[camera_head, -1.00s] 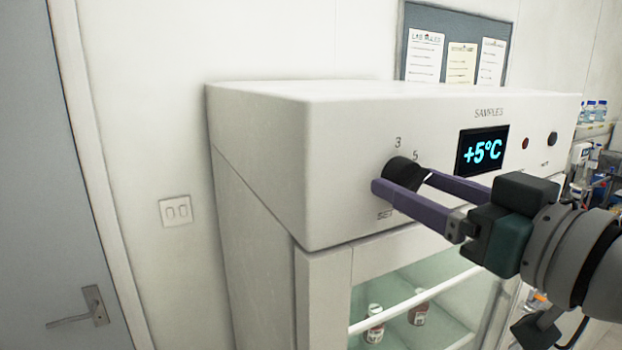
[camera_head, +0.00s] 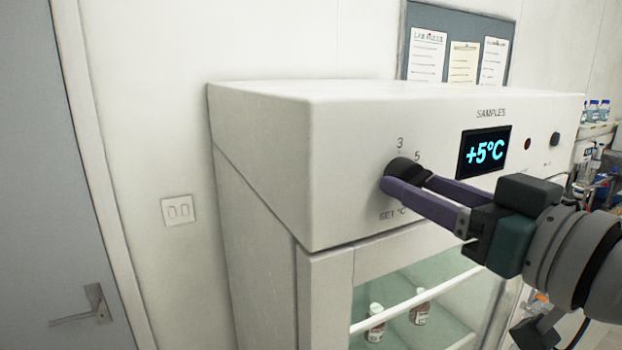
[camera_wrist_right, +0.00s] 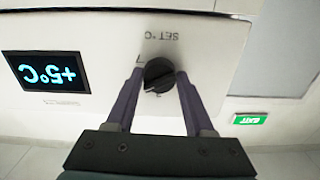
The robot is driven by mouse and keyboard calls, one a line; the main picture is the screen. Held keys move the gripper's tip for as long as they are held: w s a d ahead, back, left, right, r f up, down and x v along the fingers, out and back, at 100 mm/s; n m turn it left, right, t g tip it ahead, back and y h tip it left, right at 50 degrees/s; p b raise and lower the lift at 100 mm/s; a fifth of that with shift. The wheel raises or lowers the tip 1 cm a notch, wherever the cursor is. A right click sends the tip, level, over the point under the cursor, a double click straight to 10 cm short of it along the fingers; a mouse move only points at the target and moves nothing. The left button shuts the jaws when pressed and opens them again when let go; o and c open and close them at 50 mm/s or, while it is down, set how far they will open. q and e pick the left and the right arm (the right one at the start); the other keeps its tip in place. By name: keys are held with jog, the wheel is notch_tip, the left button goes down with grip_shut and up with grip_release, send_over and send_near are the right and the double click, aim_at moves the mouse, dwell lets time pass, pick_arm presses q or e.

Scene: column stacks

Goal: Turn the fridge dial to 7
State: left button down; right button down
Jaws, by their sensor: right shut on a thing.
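The fridge dial (camera_head: 403,166) is a black round knob on the white front panel of the fridge (camera_head: 270,115). A 3 and a 5 show above it, and "SET °C" shows below it. My right gripper (camera_head: 406,182) has its purple fingers on either side of the dial and is shut on it. In the right wrist view, which is upside down, the dial (camera_wrist_right: 158,73) sits between the fingers (camera_wrist_right: 159,80). A 7 shows close to the dial there. Which number the dial points at is unclear. The display (camera_head: 485,151) reads +5°C. My left gripper is not in view.
A glass door (camera_head: 440,300) below the panel shows small bottles (camera_head: 375,322) inside. A grey door (camera_head: 45,150) and a wall switch (camera_head: 178,210) are at the left. A notice board (camera_head: 455,20) hangs behind. Bottles (camera_head: 598,110) stand on a shelf at the far right.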

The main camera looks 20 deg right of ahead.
jog(key=m+p, duration=0.1)
jog(key=m, duration=0.1)
jog(key=shift+r+m, duration=0.1)
jog(key=shift+m, duration=0.3)
jog(key=m+p, duration=0.1)
jog(key=m, duration=0.1)
jog(key=shift+m, duration=0.4)
jog(key=m+p, duration=0.1)
jog(key=m, duration=0.2)
jog(key=shift+a+m, duration=0.1)
jog(key=shift+m, duration=1.3)
jog(key=shift+c, duration=1.4)
grip_release()
